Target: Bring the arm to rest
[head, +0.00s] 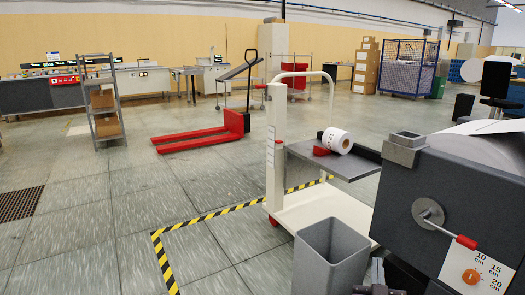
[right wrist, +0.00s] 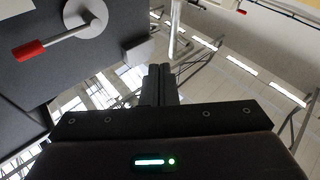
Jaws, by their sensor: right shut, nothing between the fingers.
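My right gripper (head: 378,272) shows at the bottom edge of the head view, between the grey bin (head: 330,262) and the dark machine (head: 445,200). In the right wrist view its two dark fingers (right wrist: 159,72) are together with nothing between them. The machine's crank with a red handle (head: 466,241) is right of the gripper in the head view, and it also shows at the upper left of the right wrist view (right wrist: 28,50). My left gripper is not in view.
A white trolley (head: 325,212) has a grey shelf (head: 340,163) bearing a label roll (head: 337,140) and a red object (head: 321,151). Yellow-black tape (head: 222,211) marks the floor. A red pallet truck (head: 205,135) stands farther back. The left floor is mostly clear.

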